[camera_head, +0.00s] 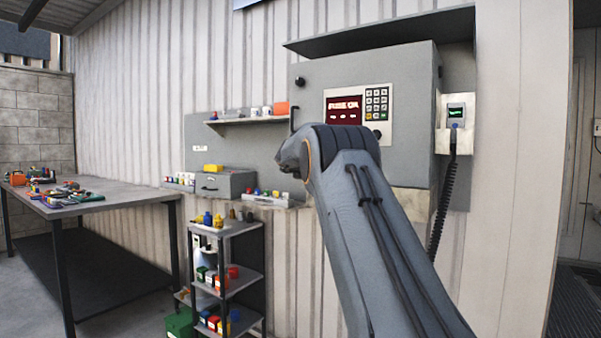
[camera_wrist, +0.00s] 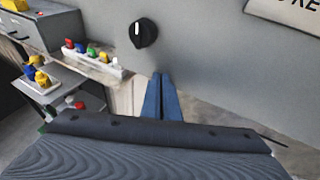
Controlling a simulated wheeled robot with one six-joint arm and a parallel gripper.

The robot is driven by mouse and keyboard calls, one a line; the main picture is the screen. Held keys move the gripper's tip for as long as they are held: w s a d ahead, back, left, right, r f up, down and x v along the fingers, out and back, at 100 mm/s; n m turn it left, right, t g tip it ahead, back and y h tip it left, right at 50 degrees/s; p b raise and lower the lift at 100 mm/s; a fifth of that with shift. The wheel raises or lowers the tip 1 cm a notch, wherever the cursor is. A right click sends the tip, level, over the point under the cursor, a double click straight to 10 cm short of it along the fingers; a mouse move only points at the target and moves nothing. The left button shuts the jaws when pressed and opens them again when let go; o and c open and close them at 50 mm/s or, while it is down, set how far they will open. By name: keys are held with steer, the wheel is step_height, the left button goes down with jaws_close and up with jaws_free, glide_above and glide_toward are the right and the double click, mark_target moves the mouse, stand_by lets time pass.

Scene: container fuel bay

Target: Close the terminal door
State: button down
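The terminal (camera_head: 420,75) is a grey wall box under a dark hood in the head view. Its grey front carries a red display (camera_head: 344,110), a keypad (camera_head: 377,101) and dark knobs. A black upright handle (camera_head: 293,118) shows at its left edge. I cannot tell whether the door is ajar. In the wrist view the grey panel (camera_wrist: 215,50) fills the upper right, with a black knob (camera_wrist: 143,34) on it. My gripper (camera_wrist: 160,82) has its blue fingers together, near the panel's lower edge below the knob, with nothing seen between them. In the head view my arm hides the gripper and the panel's lower left.
A handset with a coiled cord (camera_head: 445,195) hangs right of the terminal. A shelf rack (camera_head: 240,228) with bottles and boxes stands below left. A grey toolbox (camera_head: 224,184) sits on the wall ledge. A workbench (camera_head: 100,197) with tools stands at the far left.

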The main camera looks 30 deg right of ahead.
steer(key=s+a+n+t+y+b, duration=0.1)
steer(key=s+a+n, duration=0.4)
steer(key=a, duration=0.4)
steer(key=s+a+n+t+y+b, duration=0.15)
steer(key=s+a+n, duration=0.3)
steer(key=a, duration=0.45)
steer(key=s+a+f+n+g+y+p, duration=0.45)
steer(key=s+a+f+n+y, duration=0.25)
steer(key=s+a+f+n, duration=0.95)
steer(key=s+f+n+g+p, duration=0.1)
steer(key=s+f+n+g, duration=0.2)
steer(key=s, duration=0.9)
steer(key=s+d+f+n+g+p, duration=0.1)
steer(key=s+f+n+g+p, duration=0.1)
steer(key=s+f+n, duration=0.3)
steer(key=s+f+n+g+p, duration=0.1)
steer(key=s+f+n+g, duration=0.3)
steer(key=s+n, duration=0.5)
steer(key=s, duration=1)
steer(key=shift+s+d+f+n+h, duration=0.15)
steer(key=shift+s+d+n+h, duration=0.1)
steer(key=shift+d+n+h, duration=0.1)
